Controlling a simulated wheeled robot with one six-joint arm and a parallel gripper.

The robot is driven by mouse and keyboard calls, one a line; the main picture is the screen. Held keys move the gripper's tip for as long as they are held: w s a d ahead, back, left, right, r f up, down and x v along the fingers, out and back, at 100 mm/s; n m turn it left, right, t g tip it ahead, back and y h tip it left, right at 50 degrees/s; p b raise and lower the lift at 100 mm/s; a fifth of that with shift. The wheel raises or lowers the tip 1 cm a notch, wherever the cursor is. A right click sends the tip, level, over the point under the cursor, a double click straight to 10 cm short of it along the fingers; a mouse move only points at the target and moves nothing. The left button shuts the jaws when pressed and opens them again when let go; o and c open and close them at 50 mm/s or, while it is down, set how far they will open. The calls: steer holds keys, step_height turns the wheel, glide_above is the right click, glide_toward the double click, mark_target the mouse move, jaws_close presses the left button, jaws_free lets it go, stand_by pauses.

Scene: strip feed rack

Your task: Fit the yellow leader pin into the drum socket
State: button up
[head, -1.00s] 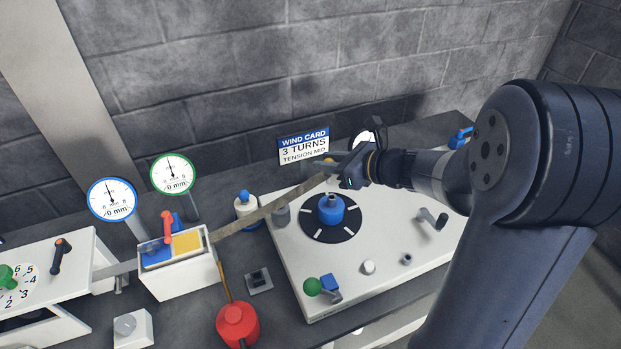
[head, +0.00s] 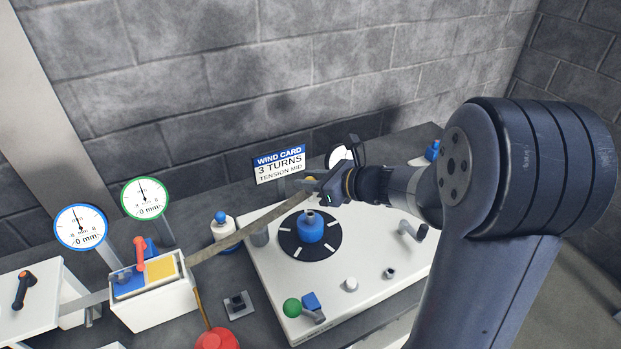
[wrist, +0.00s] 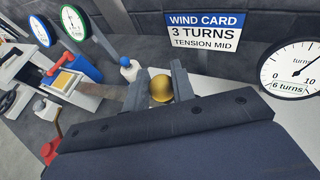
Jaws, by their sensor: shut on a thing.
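My gripper (head: 314,186) is shut on the yellow leader pin (wrist: 161,88), whose round top shows between the two fingers in the wrist view. In the head view only a bit of yellow shows at the fingertips. A grey-brown strip (head: 235,236) runs from the white feed block up to my gripper. The blue drum hub (head: 311,229) stands on a black disc (head: 291,244) with white marks. My gripper is above and behind the hub, apart from it. A dark opening shows on top of the hub; I cannot tell if it is the socket.
The feed block (head: 155,310) has a red lever (head: 140,253). A wind card (head: 280,165) and a brick wall stand behind.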

mark_target(311, 200)
steer(key=shift+f+b, duration=1.15)
steer(key=shift+f, duration=0.5)
steer(key=shift+f+b, duration=1.85)
steer(key=shift+f, duration=0.05)
steer(key=o, duration=1.1)
steer(key=shift+c, duration=0.2)
steer(key=v, duration=1.1)
steer(key=shift+w+a, duration=0.1)
steer(key=shift+w, duration=0.05)
